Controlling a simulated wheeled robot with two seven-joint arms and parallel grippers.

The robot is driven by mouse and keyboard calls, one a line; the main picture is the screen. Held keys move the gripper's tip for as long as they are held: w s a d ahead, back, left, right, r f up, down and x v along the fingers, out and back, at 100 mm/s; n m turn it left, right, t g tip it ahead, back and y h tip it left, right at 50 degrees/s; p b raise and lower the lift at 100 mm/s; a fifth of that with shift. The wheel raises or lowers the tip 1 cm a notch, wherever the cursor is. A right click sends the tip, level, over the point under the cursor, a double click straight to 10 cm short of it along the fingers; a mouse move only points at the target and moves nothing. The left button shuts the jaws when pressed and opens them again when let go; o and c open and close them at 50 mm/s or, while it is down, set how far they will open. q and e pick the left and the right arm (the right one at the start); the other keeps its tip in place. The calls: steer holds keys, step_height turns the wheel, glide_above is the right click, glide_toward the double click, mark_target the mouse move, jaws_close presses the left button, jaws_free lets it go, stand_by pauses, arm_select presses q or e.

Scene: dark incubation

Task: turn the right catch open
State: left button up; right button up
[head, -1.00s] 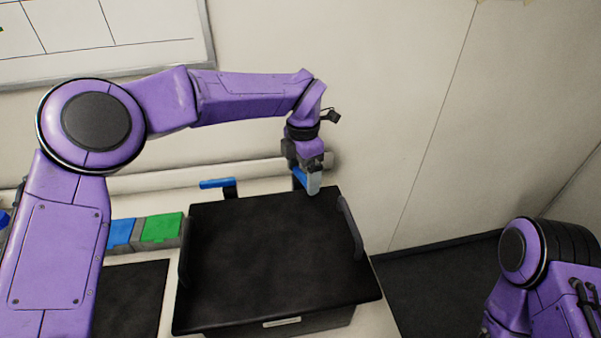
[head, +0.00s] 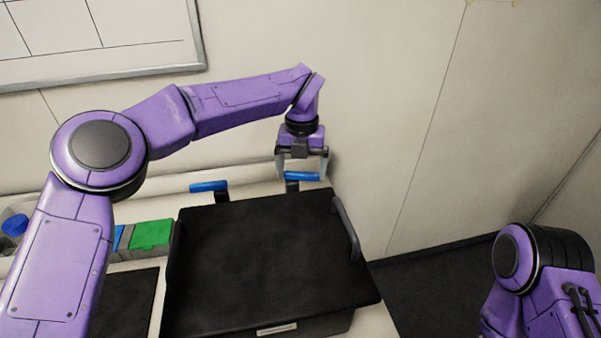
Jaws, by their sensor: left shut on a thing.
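The black box (head: 265,260) stands on the bench with its lid down and two blue-handled catches at its back edge. The right catch (head: 303,176) has its blue handle lying left to right. My left gripper (head: 302,168) points down over it and is shut on that handle, one finger at each end. The left catch (head: 208,187) also has its blue handle lying nearly left to right, and nothing touches it. My right gripper is out of view; only part of my right arm shows at the lower right.
A green block (head: 151,234) and a blue-lidded container (head: 15,225) stand left of the box. A dark flat panel (head: 125,305) lies at the lower left. The wall is close behind the catches. The dark floor (head: 430,280) is clear at the right.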

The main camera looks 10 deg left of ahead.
arm_select(q)
steer(key=shift+w+a+n+b, duration=0.1)
steer(key=shift+w+n+b, duration=0.15)
steer(key=shift+n, duration=0.6)
steer(key=shift+w+n+b, duration=0.15)
steer(key=shift+n+b, duration=0.1)
steer(key=shift+n, duration=0.6)
steer(key=shift+r+n, duration=0.1)
steer(key=shift+n, duration=0.2)
steer(key=o, duration=0.7)
steer(key=shift+w, duration=0.1)
steer(key=shift+o, duration=0.2)
step_height(320, 180, up, 10)
steer(key=p, duration=0.1)
steer(key=shift+r, duration=0.2)
